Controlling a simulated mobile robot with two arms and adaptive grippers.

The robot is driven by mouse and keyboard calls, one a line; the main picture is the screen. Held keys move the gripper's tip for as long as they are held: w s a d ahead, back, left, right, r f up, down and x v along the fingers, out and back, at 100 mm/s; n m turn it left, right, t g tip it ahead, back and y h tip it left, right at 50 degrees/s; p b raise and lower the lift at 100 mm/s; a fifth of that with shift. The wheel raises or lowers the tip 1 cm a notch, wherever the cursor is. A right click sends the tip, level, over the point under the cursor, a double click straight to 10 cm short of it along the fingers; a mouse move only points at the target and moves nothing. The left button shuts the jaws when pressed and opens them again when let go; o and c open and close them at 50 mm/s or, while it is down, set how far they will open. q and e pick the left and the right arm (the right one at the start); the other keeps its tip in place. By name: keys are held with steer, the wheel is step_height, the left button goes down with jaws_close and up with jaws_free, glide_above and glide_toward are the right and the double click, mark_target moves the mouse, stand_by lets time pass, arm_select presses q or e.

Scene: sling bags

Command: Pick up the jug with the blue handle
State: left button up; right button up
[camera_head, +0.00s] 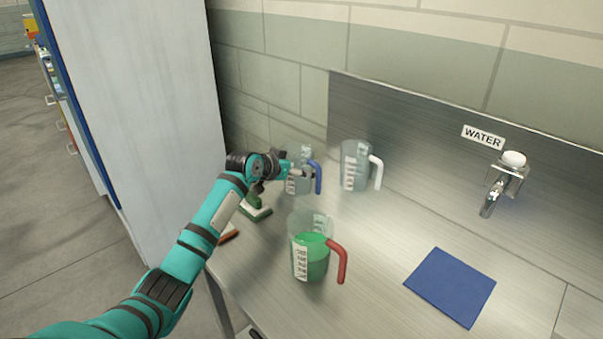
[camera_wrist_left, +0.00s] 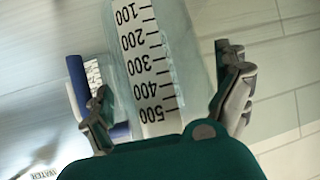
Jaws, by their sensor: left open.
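The jug with the blue handle (camera_head: 297,184) is clear and stands at the back left of the metal counter, its blue handle facing right in the head view. In the left wrist view the clear jug (camera_wrist_left: 152,70), with its white measuring scale, lies between the fingers, and the blue handle (camera_wrist_left: 77,85) shows beside the left finger. My left gripper (camera_head: 291,172) is open around the jug's body; it also shows in the left wrist view (camera_wrist_left: 168,100). I cannot tell whether the fingers touch the jug. My right gripper is not in view.
A jug with a red handle (camera_head: 312,262) holds green liquid in front. An empty jug with a white handle (camera_head: 354,168) stands to the right. A green-and-white brush-like item (camera_head: 256,208) lies below my gripper. A blue mat (camera_head: 450,287) lies near the tap (camera_head: 497,190).

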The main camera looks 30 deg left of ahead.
arm_select(q)
steer(key=shift+w+f, duration=0.15)
steer(key=shift+w, duration=0.1)
steer(key=shift+c, duration=0.4)
steer(key=c, duration=1)
